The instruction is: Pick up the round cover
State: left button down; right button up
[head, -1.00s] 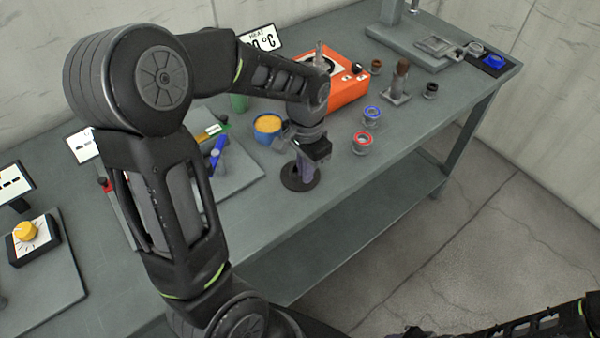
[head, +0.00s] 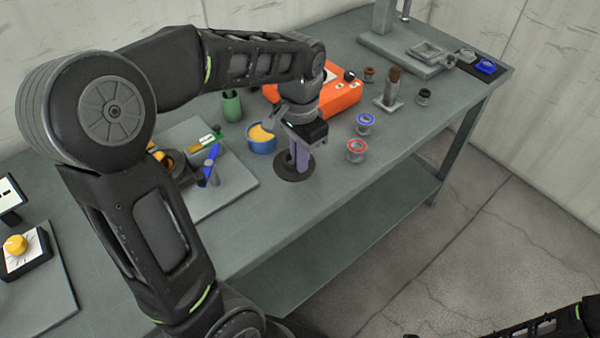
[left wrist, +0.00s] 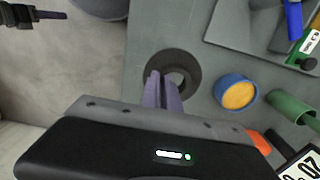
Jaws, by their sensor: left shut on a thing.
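The round cover (head: 288,172) is a dark, flat disc with a raised ring around a lighter centre. It is level over the bench near its front edge, and I cannot tell how large any gap beneath it is. My left gripper (head: 299,168) points down with its purple fingers shut on the middle of the cover. The left wrist view shows the dark disc (left wrist: 188,62) at the fingertips (left wrist: 165,78), which hide part of it. A purple-fingered gripper, seemingly my right one (left wrist: 45,14), is cut off at that view's corner, its jaws unclear.
A blue cup with orange contents (head: 261,141) stands close behind the cover, with a green cup (head: 232,105) beyond. Red-rimmed (head: 356,151) and blue-rimmed (head: 365,124) spools stand to the right. A grey plate (head: 235,190) lies left. An orange box (head: 341,97) is behind.

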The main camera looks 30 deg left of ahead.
pick_arm(q)
jog(key=shift+r, duration=1.5)
jog(key=shift+w+f, duration=0.1)
